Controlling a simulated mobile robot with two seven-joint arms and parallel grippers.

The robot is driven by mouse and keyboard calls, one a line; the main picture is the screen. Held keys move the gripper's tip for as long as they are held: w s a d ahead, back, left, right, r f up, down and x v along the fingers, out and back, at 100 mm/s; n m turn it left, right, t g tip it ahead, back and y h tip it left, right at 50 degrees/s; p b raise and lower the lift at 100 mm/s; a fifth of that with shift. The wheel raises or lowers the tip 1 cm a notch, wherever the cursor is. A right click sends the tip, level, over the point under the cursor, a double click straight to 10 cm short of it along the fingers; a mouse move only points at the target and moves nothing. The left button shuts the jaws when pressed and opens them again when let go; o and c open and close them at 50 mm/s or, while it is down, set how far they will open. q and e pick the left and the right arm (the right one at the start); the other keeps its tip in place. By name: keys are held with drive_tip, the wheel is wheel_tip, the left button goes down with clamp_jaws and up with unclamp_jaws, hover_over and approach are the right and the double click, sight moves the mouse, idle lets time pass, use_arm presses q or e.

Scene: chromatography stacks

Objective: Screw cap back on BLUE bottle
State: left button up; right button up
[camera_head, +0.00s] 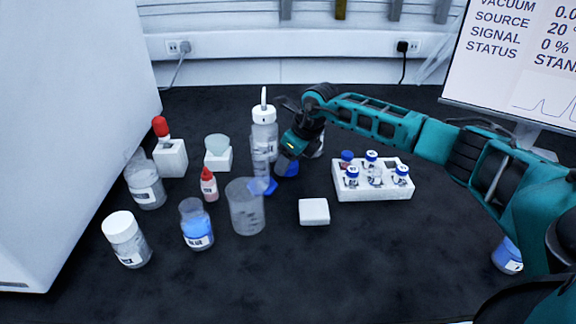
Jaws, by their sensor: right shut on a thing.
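The BLUE bottle (197,227) stands upright on the dark bench, left of centre. It is clear, holds blue liquid and has an open, uncapped mouth. My right gripper (272,173) reaches in from the right, behind and to the right of the bottle and apart from it. It is shut on a small blue piece (262,187) that looks like a cap, partly hidden by the fingers. Another blue piece (291,169) shows just right of the fingers; I cannot tell what it belongs to. My left gripper is not in view.
A clear beaker (248,212) stands between the bottle and my right gripper. A white-capped jar (125,238), red-tipped dropper bottle (209,186) and wash bottle (264,122) are nearby. A vial rack (375,190) is right. The front bench is mostly clear.

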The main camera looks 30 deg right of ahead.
drive_tip(key=c, duration=0.3)
use_arm(q)
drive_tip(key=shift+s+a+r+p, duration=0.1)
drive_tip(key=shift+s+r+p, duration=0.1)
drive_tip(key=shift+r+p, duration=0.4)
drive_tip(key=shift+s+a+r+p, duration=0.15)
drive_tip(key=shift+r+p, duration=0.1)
drive_tip(key=shift+p, duration=0.6)
use_arm(e)
wheel_tip(320, 180, up, 20)
